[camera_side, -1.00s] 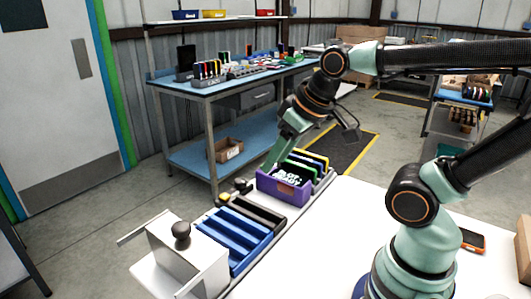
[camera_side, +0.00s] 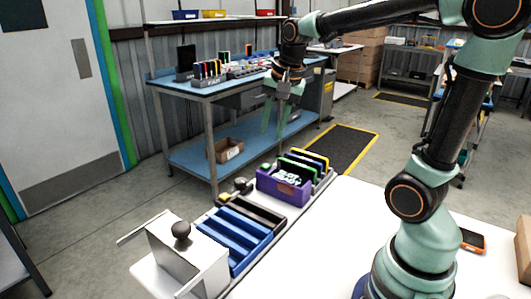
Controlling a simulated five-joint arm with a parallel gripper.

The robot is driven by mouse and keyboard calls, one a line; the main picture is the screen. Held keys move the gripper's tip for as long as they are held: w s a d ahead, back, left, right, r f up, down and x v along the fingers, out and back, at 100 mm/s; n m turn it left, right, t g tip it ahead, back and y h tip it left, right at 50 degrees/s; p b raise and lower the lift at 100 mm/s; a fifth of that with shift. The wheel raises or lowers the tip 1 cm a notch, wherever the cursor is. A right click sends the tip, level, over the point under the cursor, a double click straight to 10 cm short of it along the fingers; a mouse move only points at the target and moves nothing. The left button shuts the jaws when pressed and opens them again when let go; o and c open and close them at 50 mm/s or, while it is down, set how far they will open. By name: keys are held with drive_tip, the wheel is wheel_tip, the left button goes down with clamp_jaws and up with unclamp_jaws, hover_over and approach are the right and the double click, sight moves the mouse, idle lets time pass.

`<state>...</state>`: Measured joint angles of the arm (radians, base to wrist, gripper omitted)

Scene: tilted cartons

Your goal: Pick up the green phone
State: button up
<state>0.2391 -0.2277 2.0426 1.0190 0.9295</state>
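A dark slab with a green edge, seemingly the green phone (camera_side: 299,164), stands tilted in the row of cartons behind the purple carton (camera_side: 283,191). Dark slabs with yellow edges (camera_side: 316,157) stand just behind it. My gripper (camera_side: 273,133) hangs above and to the left of the purple carton, pointing down. Its two green fingers are apart with nothing visible between them. The lower part of the green-edged slab is hidden by the carton walls and other contents.
A blue carton (camera_side: 234,238) and a black one stand in the same row, near a white panel with a dark knob (camera_side: 181,230). An orange-edged phone (camera_side: 472,240) lies on the white table. A blue bench (camera_side: 190,155) with more phones stands behind.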

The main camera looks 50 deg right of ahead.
drive_tip(key=w+d+f+m+g, duration=0.1)
drive_tip(key=w+d+f+m, duration=0.1)
drive_tip(key=d+m, duration=0.4)
drive_tip(key=w+d+f+m+g, duration=0.1)
drive_tip(key=w+d+f+m, duration=0.15)
drive_tip(key=d+m, duration=0.3)
drive_tip(key=m+g, duration=0.1)
drive_tip(key=m, duration=1)
hover_over(296, 163)
wheel_tip(296, 163, down, 7)
drive_tip(key=shift+y, duration=0.4)
wheel_tip(296, 163, down, 11)
drive_tip(key=shift+f, duration=0.2)
clamp_jaws()
